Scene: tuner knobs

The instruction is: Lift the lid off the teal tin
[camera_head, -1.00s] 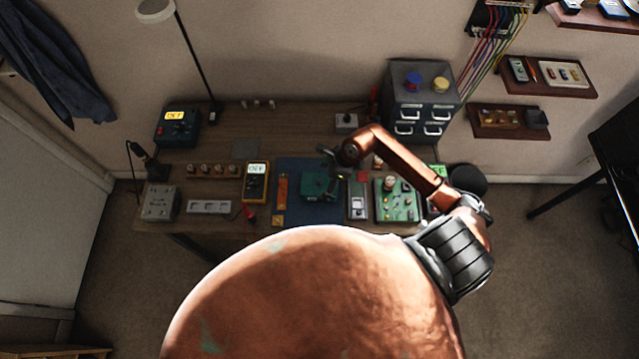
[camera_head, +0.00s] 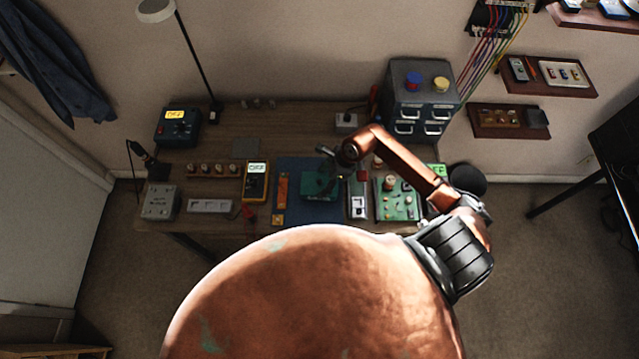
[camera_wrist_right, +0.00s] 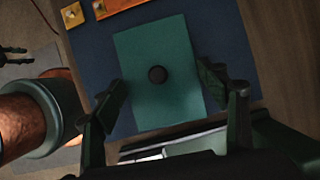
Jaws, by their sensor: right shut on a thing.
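The teal tin (camera_head: 318,188) sits on the dark blue mat (camera_head: 293,213), partly hidden by my right gripper and arm in the head view. Whether there is a gap between lid and tin cannot be told.
A yellow meter (camera_head: 256,181) and an orange strip (camera_head: 281,190) lie left of the tin. A grey switch box (camera_head: 358,206) and a green circuit board (camera_head: 397,203) lie to its right. A grey drawer cabinet (camera_head: 420,95) stands behind. Bare desk shows behind the mat.

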